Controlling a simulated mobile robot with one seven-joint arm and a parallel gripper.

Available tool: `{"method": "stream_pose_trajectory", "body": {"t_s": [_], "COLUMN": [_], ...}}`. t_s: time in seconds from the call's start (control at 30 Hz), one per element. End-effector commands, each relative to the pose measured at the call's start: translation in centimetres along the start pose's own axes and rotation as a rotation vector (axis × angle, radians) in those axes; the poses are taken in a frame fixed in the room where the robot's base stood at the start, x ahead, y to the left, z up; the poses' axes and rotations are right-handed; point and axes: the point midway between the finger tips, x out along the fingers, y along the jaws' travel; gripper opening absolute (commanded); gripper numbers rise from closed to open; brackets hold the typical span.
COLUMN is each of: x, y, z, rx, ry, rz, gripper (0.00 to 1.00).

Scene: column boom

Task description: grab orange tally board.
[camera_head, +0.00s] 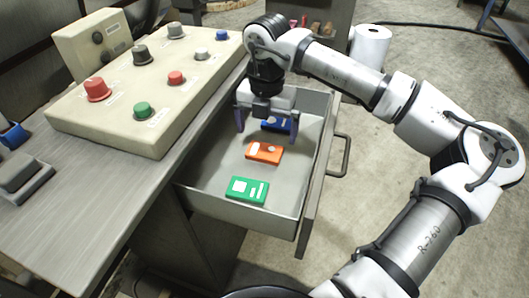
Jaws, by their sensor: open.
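The orange tally board (264,153) lies flat on the floor of an open drawer (205,203), in the middle of a row. A green board (247,190) lies nearer in the drawer, and a blue board (276,125) lies farther back. My gripper (266,126) points down over the far part of the drawer, above or around the blue board. Its fingers are spread apart and hold nothing that I can see. The orange board is just nearer than the fingers and apart from them. The gripper partly hides the blue board.
A sloped control panel (140,138) with several knobs and buttons stands on the desk (75,215), left of the drawer. The drawer's walls surround the boards, and its handle (341,156) sticks out to the right. A white roll (371,47) stands behind my arm.

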Motion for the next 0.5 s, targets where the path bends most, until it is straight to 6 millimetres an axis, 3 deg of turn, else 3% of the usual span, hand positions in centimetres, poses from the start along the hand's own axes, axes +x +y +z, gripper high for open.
{"method": "stream_pose_trajectory", "body": {"t_s": [0.17,0.5], "x": [1.2,5.6], "y": [0.1,0.4], "z": [0.0,0.3], "rx": [-0.001,-0.001], "ry": [0.001,0.001], "rz": [0.001,0.001], "gripper": [1.0,1.0]}}
